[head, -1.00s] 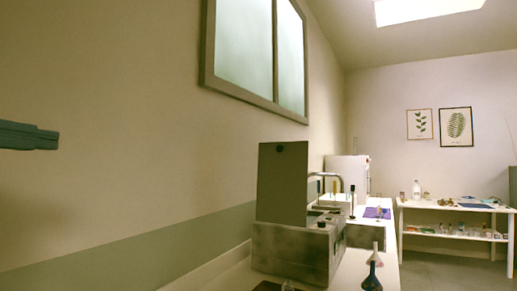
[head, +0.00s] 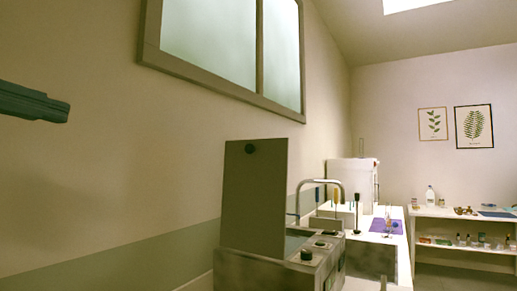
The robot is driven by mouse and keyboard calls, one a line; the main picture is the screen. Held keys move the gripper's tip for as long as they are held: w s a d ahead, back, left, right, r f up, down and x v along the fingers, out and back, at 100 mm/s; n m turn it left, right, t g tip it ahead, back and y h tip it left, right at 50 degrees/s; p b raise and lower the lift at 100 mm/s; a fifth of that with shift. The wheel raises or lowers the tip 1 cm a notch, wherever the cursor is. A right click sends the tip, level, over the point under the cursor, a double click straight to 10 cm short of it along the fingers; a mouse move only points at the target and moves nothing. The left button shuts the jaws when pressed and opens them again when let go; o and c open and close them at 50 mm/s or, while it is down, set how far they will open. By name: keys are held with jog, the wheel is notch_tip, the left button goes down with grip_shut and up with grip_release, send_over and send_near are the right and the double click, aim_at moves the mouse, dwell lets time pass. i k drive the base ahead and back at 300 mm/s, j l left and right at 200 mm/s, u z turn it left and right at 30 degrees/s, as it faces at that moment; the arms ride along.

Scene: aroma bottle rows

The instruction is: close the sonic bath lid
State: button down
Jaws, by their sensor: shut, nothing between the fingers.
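The sonic bath (head: 285,268) is a grey metal box at the bottom centre of the head view, its lower part cut off by the frame. My gripper (head: 60,110) shows as a dark teal shape at the left edge, in front of the wall. It looks shut and empty, well to the left of the lid, above its top edge, and apart from it.
A curved metal tap (head: 333,184) rises behind the bath. Further back on the bench are a purple mat (head: 379,227) and a white cabinet (head: 350,185). A white shelf table (head: 460,212) holds several bottles. The wall is close on the left.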

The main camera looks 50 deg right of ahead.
aim_at(254, 205)
jog(key=l, duration=0.45)
jog(key=i+l, duration=0.15)
jog(key=l, duration=0.8)
jog(key=i, duration=0.05)
